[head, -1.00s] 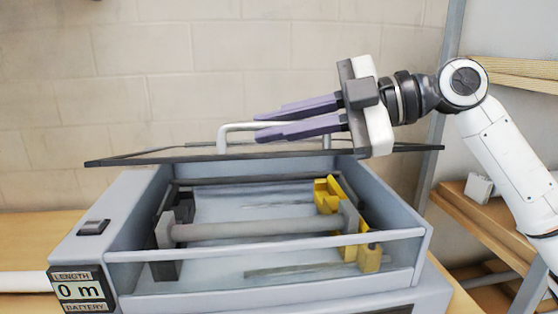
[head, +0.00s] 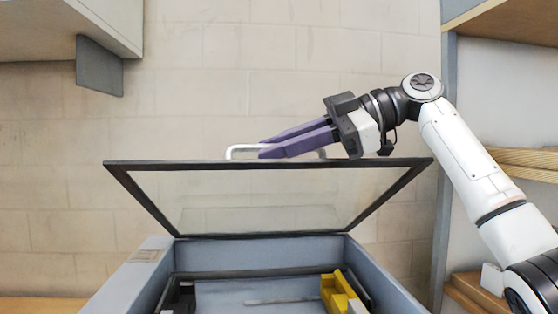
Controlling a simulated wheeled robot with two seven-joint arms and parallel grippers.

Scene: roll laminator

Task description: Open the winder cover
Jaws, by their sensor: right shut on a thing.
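The winder cover (head: 260,200) is a clear panel in a dark frame. It is tilted up steeply from its rear edge above the grey machine box (head: 258,256). A white bar handle (head: 240,150) stands on the cover's raised edge. My right gripper (head: 268,148), with purple fingers, comes from the right and is shut on the handle. The fingers hide part of the handle. My left gripper is not in view.
Inside the open box are a yellow bracket (head: 338,292) at right and a dark bracket (head: 182,298) at left. A brick wall stands behind. Wooden shelves (head: 515,165) are at the right, and a cabinet (head: 65,30) hangs at the upper left.

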